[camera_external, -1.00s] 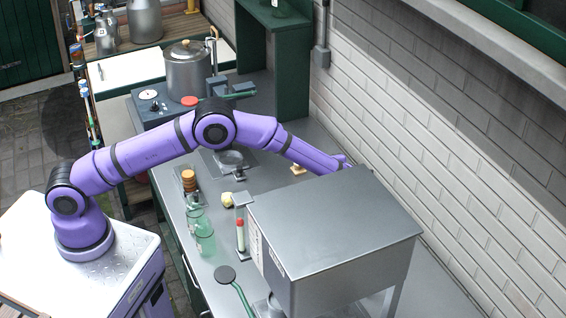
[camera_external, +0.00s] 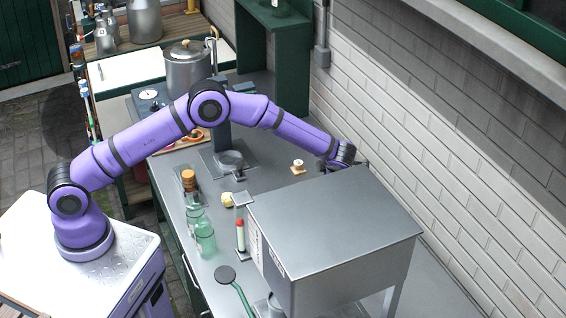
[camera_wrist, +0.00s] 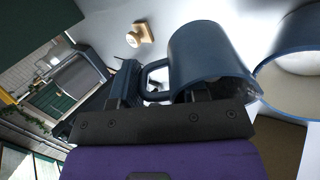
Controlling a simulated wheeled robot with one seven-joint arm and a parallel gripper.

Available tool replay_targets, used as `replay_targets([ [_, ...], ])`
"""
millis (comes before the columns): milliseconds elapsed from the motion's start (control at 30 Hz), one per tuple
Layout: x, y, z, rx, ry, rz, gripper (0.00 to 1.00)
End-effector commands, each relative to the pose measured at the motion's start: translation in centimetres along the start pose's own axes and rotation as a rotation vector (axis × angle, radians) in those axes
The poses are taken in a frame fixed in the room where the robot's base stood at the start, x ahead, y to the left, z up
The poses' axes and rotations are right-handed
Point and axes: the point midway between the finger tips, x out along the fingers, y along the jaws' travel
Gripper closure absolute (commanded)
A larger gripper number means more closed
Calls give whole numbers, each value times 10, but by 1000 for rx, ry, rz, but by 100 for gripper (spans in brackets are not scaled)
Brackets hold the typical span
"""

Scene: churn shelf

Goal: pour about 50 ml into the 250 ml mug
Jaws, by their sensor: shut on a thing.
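My gripper (camera_wrist: 152,92) is shut on the handle of a dark blue jug (camera_wrist: 208,52) in the wrist view. The jug is tilted, its mouth towards the lower right, with a shiny, clear-looking patch at its lip. A second blue vessel (camera_wrist: 264,74), apparently the mug, is at the right edge, cut off by the frame. Its inside looks pale, and its rim is close to the jug's lip; I cannot tell whether they touch. In the external view my gripper (camera_external: 346,158) is behind the metal hood, which hides both vessels.
The grey metal hood (camera_external: 335,235) stands in front of my gripper, with the brick wall (camera_external: 430,150) behind. A small wooden piece with a pale knob (camera_external: 298,167) stands on the counter, left of my gripper. Green glass jars (camera_external: 204,238) stand near the front edge.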

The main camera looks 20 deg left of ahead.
Motion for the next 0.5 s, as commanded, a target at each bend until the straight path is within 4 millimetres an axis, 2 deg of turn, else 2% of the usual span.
replay_targets([
  [500,45,15,0,-4,3,-327,98],
])
